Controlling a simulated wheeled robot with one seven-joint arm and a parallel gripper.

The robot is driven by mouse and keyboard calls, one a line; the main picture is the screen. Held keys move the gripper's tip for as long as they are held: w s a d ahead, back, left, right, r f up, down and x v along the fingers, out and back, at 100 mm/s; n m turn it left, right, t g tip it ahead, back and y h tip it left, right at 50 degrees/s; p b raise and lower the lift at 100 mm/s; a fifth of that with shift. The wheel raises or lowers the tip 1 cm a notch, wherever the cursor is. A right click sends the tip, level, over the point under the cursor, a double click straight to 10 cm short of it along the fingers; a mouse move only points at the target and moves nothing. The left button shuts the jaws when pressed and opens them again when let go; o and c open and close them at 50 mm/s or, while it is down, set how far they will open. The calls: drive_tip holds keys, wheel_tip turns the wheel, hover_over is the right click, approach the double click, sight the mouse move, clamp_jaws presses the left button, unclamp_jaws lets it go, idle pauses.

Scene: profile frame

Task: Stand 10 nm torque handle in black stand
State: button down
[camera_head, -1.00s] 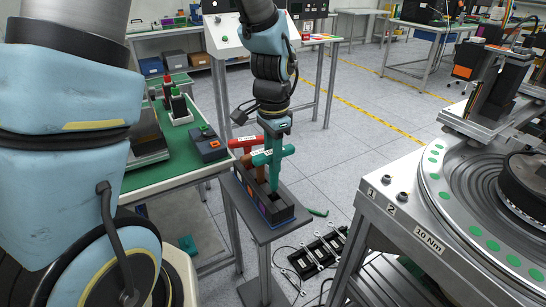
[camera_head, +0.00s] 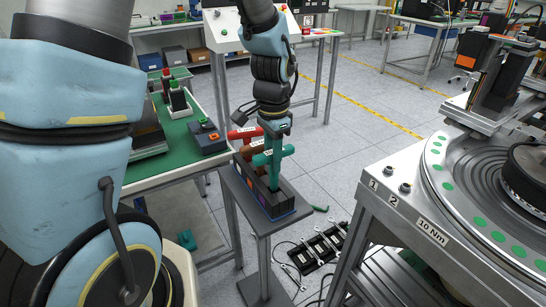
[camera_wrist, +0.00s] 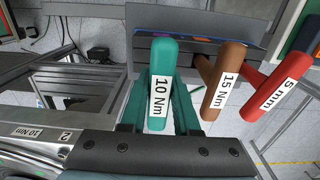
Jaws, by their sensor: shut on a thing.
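The teal 10 Nm torque handle (camera_head: 277,174) is upright in my gripper (camera_head: 274,131), which is shut on it. In the wrist view, the handle's top bar (camera_wrist: 164,60) with its 10 Nm label lies between the teal fingers (camera_wrist: 162,100). The black stand (camera_head: 284,205) is on a small grey pedestal table. The handle's lower end is at the stand's front compartment; how deep it sits is hard to tell.
A green-topped bench (camera_head: 165,175) with a dark box (camera_head: 207,138) is to the left. A metal turntable machine (camera_head: 400,205) labelled 10 Nm is to the right. A black tray of wrenches (camera_head: 318,250) lies low between pedestal and machine. Open floor lies behind.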

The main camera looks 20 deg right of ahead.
drive_tip(key=shift+f+b, duration=0.6)
drive_tip(key=shift+f, duration=0.35)
drive_tip(key=c, duration=0.6)
unclamp_jaws()
drive_tip(key=shift+o, duration=0.2)
drive_tip(key=shift+r, duration=0.1)
wheel_tip(320, 180, up, 11)
drive_tip(key=shift+f+b, duration=0.2)
drive_tip(key=shift+b, duration=0.5)
drive_tip(key=shift+a, duration=0.1)
drive_tip(key=a+f+n, duration=0.2)
drive_tip(key=a+n, duration=0.5)
drive_tip(key=a, duration=0.5)
drive_tip(key=w+a+f+n+t, duration=0.1)
drive_tip(key=a+f+n, duration=0.2)
drive_tip(key=a+n, duration=0.4)
drive_tip(key=a, duration=0.5)
drive_tip(key=shift+w+a+n+t, duration=0.15)
drive_tip(key=shift+a+n+t, duration=0.15)
drive_tip(key=shift+a, duration=0.1)
